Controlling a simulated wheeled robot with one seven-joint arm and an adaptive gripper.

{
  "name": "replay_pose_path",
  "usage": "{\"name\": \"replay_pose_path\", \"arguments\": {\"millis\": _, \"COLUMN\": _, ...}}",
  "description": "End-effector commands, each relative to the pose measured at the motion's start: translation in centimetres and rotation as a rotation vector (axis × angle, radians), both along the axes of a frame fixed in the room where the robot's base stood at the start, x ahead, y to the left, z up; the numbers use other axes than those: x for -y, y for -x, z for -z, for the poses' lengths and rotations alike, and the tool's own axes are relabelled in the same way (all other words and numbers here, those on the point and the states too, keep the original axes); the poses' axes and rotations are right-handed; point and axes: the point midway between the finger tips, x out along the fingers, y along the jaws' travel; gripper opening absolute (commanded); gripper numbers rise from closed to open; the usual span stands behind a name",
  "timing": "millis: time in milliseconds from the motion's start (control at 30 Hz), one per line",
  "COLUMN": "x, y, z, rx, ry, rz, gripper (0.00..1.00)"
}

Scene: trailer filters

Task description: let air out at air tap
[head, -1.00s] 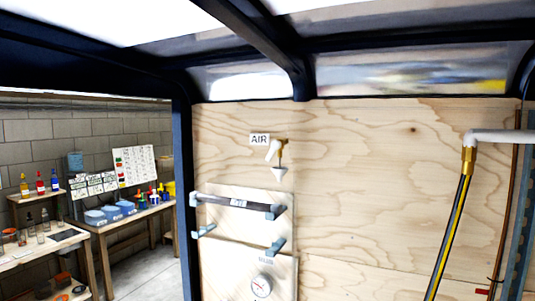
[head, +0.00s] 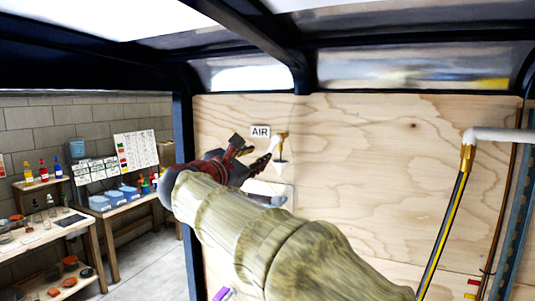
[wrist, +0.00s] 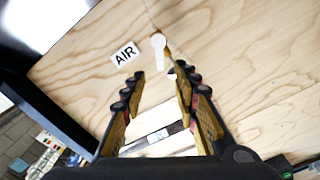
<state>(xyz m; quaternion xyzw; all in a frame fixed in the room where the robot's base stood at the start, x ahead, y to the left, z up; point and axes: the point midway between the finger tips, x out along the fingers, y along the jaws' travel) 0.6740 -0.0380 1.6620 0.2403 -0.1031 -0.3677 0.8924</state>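The air tap (head: 281,141) is a small brass fitting with a pale lever, mounted on the plywood wall beside a white AIR label (head: 260,132). A white cone-shaped outlet (head: 282,168) hangs under it. In the wrist view the tap's pale lever (wrist: 158,46) shows ahead, right of the AIR label (wrist: 124,53). My gripper (head: 252,150) is open and empty, just left of and below the tap in the head view. In the wrist view my gripper's fingers (wrist: 158,82) are spread apart, with the tap beyond their tips. I see no contact.
Below the tap, a panel with grey pipes (head: 275,200) is mostly hidden by my arm. A yellow-and-black hose (head: 446,220) hangs from a white pipe (head: 505,135) at right. A dark frame post (head: 186,240) stands at left, with workbenches beyond it.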

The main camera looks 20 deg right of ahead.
Motion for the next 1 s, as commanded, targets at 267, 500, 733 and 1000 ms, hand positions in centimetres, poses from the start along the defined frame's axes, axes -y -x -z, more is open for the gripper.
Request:
{"name": "replay_pose_path", "arguments": {"millis": 267, "x": 1.4, "y": -1.2, "z": 0.3, "rx": -0.041, "ry": 0.034, "rz": 0.005, "gripper": 0.30}}
{"name": "replay_pose_path", "arguments": {"millis": 500, "x": 4.0, "y": -3.9, "z": 0.4, "rx": -0.041, "ry": 0.032, "rz": 0.005, "gripper": 0.30}}
{"name": "replay_pose_path", "arguments": {"millis": 733, "x": 5.4, "y": -5.3, "z": 0.3, "rx": -0.040, "ry": 0.031, "rz": 0.003, "gripper": 0.30}}
{"name": "replay_pose_path", "arguments": {"millis": 1000, "x": 5.6, "y": -5.5, "z": 0.3, "rx": -0.040, "ry": 0.031, "rz": 0.001, "gripper": 0.30}}
